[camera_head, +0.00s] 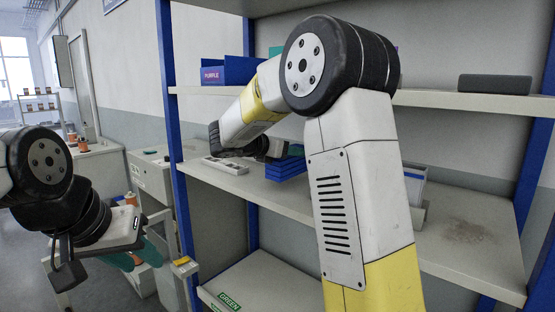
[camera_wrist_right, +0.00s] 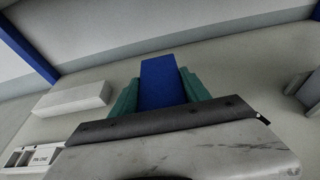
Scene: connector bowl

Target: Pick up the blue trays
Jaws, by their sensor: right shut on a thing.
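A stack of blue trays (camera_head: 286,168) sits on the middle shelf. My right arm reaches across the shelf, and its gripper (camera_head: 283,150) is at the stack, partly hidden by my own arm. In the right wrist view a blue tray (camera_wrist_right: 161,83) lies between the two teal fingers of my right gripper (camera_wrist_right: 162,90), which are shut on it. The lower part of the tray is hidden behind the gripper body. My left gripper (camera_head: 138,254) hangs at the left, away from the shelf, with its teal fingers apart and nothing seen between them.
A blue bin marked PURPLE (camera_head: 228,71) and a dark grey box (camera_head: 495,84) stand on the upper shelf. A white block (camera_wrist_right: 72,97) lies left of the tray. A blue shelf post (camera_head: 172,120) rises left of my right arm.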

